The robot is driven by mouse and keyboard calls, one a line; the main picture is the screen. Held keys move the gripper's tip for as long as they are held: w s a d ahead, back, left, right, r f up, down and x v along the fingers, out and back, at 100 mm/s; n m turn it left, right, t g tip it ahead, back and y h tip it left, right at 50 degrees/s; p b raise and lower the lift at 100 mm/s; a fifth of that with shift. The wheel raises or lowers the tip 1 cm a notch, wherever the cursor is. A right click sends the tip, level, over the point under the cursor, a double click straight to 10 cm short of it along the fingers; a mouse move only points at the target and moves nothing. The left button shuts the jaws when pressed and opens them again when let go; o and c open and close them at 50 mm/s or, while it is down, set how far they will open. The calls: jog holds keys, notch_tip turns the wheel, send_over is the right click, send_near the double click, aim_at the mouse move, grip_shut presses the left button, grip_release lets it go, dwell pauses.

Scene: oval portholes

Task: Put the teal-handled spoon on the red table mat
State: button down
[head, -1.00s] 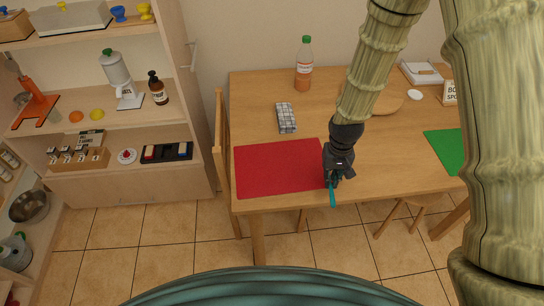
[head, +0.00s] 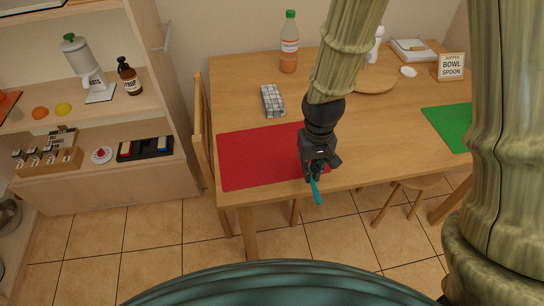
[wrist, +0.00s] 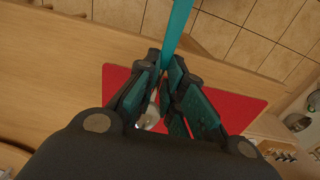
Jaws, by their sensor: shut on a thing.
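The teal-handled spoon (head: 316,190) is in my gripper (head: 312,176), its teal handle pointing toward the table's front edge. In the wrist view the handle (wrist: 176,30) runs up between the fingertips of my gripper (wrist: 165,75), which are shut on it. Part of a shiny metal bowl end (wrist: 148,117) shows below the fingers; the rest is hidden. The red table mat (head: 255,157) lies flat at the table's left front. My gripper is over the mat's right edge; the mat also shows behind the fingers in the wrist view (wrist: 235,107). I cannot tell the spoon's height above it.
The wooden table (head: 370,145) also bears a checked cloth (head: 272,100), an orange bottle (head: 289,45), a round board (head: 375,80), a green mat (head: 450,126) and a sign (head: 451,67). A chair (head: 203,125) stands at the left. The red mat's left part is clear.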

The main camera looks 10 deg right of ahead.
jog(key=w+d+p, duration=0.1)
jog(key=w, duration=0.4)
jog(key=w+d+f, duration=0.1)
jog(key=w, duration=0.4)
jog(key=w+d+p, duration=0.1)
jog(key=w, duration=0.4)
jog(key=shift+w+d+f+p, duration=0.15)
jog(key=shift+w+f+p, duration=0.1)
jog(key=shift+p, duration=0.1)
jog(key=shift+f+p, duration=0.4)
jog(key=shift+f, duration=1.35)
jog(key=shift+f, duration=0.1)
jog(key=c, duration=1.6)
grip_release()
jog(key=shift+o, duration=0.3)
notch_tip(320, 180, up, 12)
jog(key=b, duration=0.1)
jog(key=shift+b, duration=0.35)
